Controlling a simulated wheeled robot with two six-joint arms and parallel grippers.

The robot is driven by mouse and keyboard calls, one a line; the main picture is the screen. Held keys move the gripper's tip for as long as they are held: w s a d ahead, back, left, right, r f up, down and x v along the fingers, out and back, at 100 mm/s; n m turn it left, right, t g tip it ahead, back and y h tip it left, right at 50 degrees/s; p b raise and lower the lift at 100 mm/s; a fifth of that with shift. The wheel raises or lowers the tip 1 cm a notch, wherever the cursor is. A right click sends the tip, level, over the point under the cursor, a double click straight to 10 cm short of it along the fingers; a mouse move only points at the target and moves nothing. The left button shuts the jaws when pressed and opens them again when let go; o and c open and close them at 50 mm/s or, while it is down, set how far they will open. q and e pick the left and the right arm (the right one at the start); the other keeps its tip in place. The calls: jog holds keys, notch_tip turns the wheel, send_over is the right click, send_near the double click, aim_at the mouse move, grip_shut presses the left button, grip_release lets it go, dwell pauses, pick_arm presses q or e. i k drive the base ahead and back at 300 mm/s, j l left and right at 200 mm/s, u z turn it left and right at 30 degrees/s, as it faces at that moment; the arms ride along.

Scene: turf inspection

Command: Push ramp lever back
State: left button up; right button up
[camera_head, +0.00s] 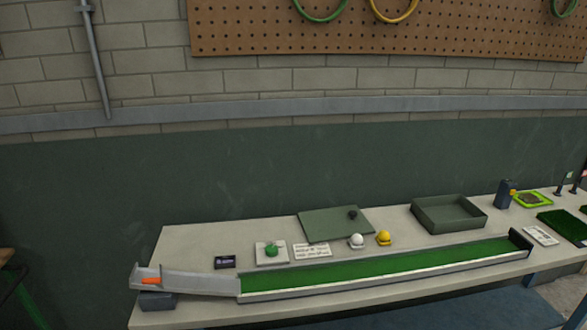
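A pale grey ramp (196,283) stands at the left end of the bench. A short orange bar (151,281), which looks like the ramp lever, sits near the ramp's upper left end. Its exact tilt is too small to tell. The ramp leads right into a long green turf track (385,263) with pale side rails, which ends at a dark stop (520,240). A dark block (157,301) is under the ramp's left end. Neither of my grippers is in view, and nothing of mine touches the lever.
More items crowd the right end. The bench's left back is clear.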

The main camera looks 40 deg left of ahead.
aim_at(156, 281)
jog(key=u, duration=0.4)
jog(key=j+u, duration=0.15)
jog(key=u, duration=0.65)
jog(key=i+u, duration=0.1)
jog(key=u, duration=0.3)
jog(key=j+u, duration=0.1)
jog(key=u, duration=0.3)
